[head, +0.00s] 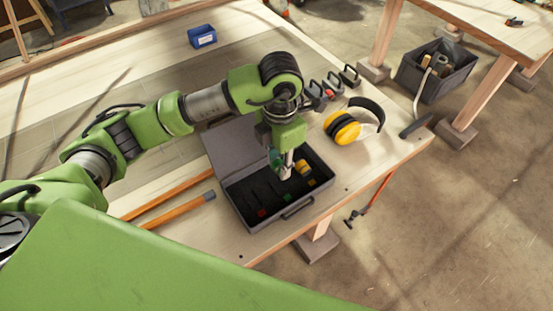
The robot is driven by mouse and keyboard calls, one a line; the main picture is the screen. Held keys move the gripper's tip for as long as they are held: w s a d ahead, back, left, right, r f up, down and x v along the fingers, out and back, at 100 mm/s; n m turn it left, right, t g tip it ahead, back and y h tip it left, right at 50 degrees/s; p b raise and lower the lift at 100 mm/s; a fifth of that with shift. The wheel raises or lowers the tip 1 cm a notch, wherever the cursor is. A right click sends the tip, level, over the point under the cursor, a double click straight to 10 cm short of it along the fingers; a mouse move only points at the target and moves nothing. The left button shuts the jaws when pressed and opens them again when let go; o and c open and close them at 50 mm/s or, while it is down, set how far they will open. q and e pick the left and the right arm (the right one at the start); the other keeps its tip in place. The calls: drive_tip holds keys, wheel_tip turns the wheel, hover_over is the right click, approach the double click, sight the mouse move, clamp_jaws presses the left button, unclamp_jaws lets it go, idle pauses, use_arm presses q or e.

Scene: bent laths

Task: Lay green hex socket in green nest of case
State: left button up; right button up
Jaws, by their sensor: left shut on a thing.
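The open grey case (236,205) lies on the workbench with its lid tipped back to the left. Its dark insert shows a red mark (262,213), a green nest (287,197) and a yellow mark (311,183). A yellow piece (303,167) sits at the far right of the insert. My left gripper (286,174) points down over the middle of the case, shut on a small dark-green piece, seemingly the green hex socket (275,159). The gripper partly hides it, and I cannot tell whether it touches the insert. My right gripper is out of view.
Yellow earmuffs (345,128) lie right of the case, with several dark clamps (332,84) behind. Orange bars (167,195) lie at the case's left. The bench's right edge is close to the case.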

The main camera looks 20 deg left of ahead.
use_arm(q)
wheel_tip(320, 180, down, 3)
drive_tip(key=shift+r+b, duration=0.1)
drive_tip(key=shift+b, duration=0.45)
wheel_tip(320, 180, down, 3)
drive_tip(key=shift+r+b, duration=0.2)
drive_tip(key=shift+b, duration=1)
drive_tip(key=shift+f, duration=0.15)
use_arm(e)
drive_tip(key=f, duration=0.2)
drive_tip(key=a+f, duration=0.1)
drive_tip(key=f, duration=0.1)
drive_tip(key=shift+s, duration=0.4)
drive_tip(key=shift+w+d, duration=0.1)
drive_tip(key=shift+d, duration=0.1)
use_arm(q)
drive_tip(key=shift+f+b, duration=0.2)
drive_tip(key=shift+b, duration=0.15)
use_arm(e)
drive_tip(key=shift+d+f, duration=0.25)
